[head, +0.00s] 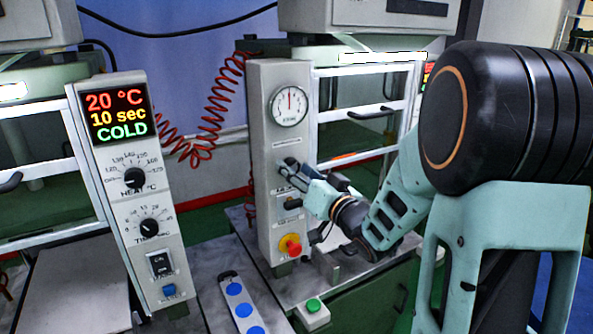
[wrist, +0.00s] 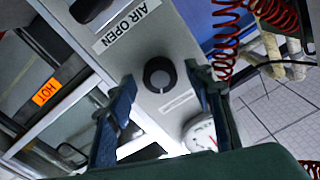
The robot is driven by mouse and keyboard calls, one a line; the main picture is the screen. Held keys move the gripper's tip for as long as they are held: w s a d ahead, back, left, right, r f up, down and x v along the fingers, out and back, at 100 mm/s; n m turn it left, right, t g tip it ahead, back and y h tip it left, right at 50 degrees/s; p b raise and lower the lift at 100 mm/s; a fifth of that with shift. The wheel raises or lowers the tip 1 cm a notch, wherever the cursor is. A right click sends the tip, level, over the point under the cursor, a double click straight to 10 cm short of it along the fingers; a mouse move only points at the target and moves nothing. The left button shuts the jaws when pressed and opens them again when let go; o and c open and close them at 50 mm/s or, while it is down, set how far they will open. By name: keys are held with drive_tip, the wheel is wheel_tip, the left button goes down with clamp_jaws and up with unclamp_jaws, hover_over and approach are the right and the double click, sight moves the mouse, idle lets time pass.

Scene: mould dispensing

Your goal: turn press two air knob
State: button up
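The press two panel (head: 262,150) is the grey upright box with a round gauge (head: 290,105), in the middle of the head view. In the wrist view, a round black knob (wrist: 159,73) sits on this panel between an "AIR OPEN" label (wrist: 128,27) and the gauge (wrist: 200,134). My gripper (wrist: 161,77) is open, with one finger on each side of the knob and visible gaps to it. I cannot tell how far the fingertips reach along the knob. In the head view my gripper (head: 290,165) is at the panel below the gauge and hides the knob.
A red-and-yellow button (head: 290,246) is low on the same panel. A green button box (head: 313,307) and a tray with blue discs (head: 228,278) are in front. Another panel (head: 90,165) reading "COLD" stands left. A red coiled hose (head: 215,110) hangs behind.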

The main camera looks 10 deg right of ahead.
drive_tip(key=v, duration=0.7)
drive_tip(key=shift+s, duration=0.25)
drive_tip(key=shift+d, duration=0.15)
